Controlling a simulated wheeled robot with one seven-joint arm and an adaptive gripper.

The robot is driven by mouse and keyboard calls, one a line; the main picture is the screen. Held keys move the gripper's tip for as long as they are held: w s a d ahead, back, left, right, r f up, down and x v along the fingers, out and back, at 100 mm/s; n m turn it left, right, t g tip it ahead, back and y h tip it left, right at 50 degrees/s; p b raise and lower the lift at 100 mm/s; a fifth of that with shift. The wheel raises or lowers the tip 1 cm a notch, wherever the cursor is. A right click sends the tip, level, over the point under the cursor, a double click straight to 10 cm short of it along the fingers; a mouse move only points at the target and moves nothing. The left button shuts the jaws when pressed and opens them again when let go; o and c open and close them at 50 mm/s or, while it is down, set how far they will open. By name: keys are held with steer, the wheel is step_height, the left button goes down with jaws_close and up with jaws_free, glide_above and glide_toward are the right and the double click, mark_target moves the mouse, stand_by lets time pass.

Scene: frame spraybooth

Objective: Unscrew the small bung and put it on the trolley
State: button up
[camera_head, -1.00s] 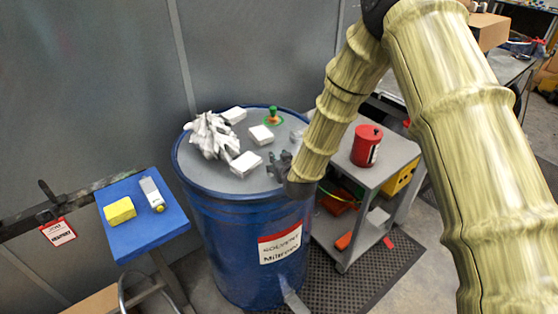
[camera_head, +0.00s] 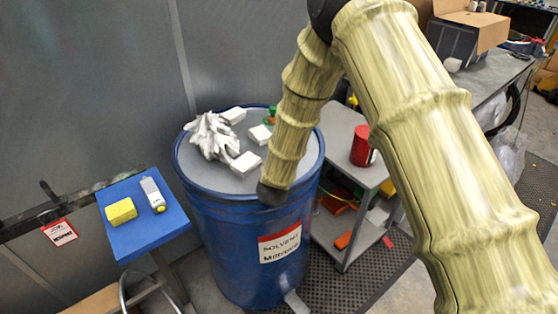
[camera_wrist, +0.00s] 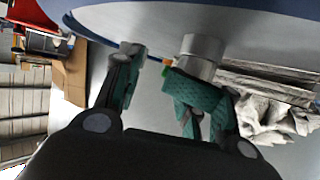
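The blue drum (camera_head: 235,210) stands in the middle of the head view with a grey lid. The grey trolley (camera_head: 340,122) stands right of the drum.
A red can (camera_head: 362,146) stands on the trolley top, with bare room beside it. A blue stand (camera_head: 150,225) holds a yellow sponge (camera_head: 120,211).

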steer(key=shift+s+m+h, duration=0.1)
steer(key=shift+m+h, duration=0.3)
steer(key=shift+h, duration=0.1)
steer(key=shift+s+a+m+g+h+p, duration=0.15)
steer(key=shift+m+g+h+p, duration=0.15)
steer(key=shift+m+h, duration=0.45)
steer(key=shift+s+d+m+g+h+p, duration=0.1)
steer(key=shift+s+m+g+h+p, duration=0.2)
steer(key=shift+m+h, duration=0.45)
steer(key=shift+s+a+m+g+h+p, duration=0.1)
steer(key=shift+m+g+h+p, duration=0.25)
steer(key=shift+m+h, duration=0.35)
steer(key=shift+h, duration=0.3)
